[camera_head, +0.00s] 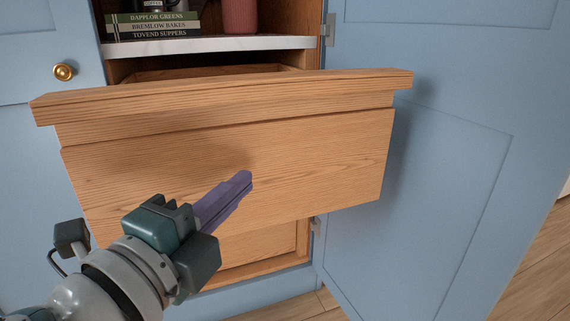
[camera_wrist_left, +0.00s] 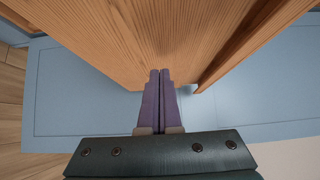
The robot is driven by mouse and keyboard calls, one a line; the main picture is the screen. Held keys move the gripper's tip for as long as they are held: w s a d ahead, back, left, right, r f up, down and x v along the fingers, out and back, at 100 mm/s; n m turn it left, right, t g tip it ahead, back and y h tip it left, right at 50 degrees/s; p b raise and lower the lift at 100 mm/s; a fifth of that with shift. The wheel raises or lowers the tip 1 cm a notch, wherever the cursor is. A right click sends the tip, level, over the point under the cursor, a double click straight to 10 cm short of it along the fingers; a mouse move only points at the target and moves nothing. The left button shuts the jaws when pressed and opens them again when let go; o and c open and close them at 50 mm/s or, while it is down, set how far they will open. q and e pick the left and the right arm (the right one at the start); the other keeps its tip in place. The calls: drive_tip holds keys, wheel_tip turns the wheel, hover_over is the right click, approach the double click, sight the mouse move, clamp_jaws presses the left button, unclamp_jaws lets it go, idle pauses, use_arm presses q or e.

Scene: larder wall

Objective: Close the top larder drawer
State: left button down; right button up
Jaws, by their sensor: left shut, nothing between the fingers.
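The top larder drawer (camera_head: 300,155) is a wooden drawer standing pulled out from the blue cabinet, with a thick overhanging top edge. Its wooden front also fills the upper part of the left wrist view (camera_wrist_left: 130,45). My left gripper (camera_head: 243,181) is shut and empty, with its purple fingers pointing at the middle of the drawer front. In the left wrist view the closed fingertips (camera_wrist_left: 160,75) lie against or just in front of the wood; I cannot tell whether they touch. My right gripper is not in view.
A lower wooden drawer (camera_head: 262,244) sits inside the cabinet below. The blue right door (camera_head: 450,170) stands open beside the drawer. A marble shelf (camera_head: 215,45) above holds stacked books (camera_head: 152,26) and a red container (camera_head: 240,15). A brass knob (camera_head: 63,72) is on the left door.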

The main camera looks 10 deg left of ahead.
use_arm(q)
drive_tip(key=shift+w+a, duration=0.7)
drive_tip(key=shift+w, duration=0.25)
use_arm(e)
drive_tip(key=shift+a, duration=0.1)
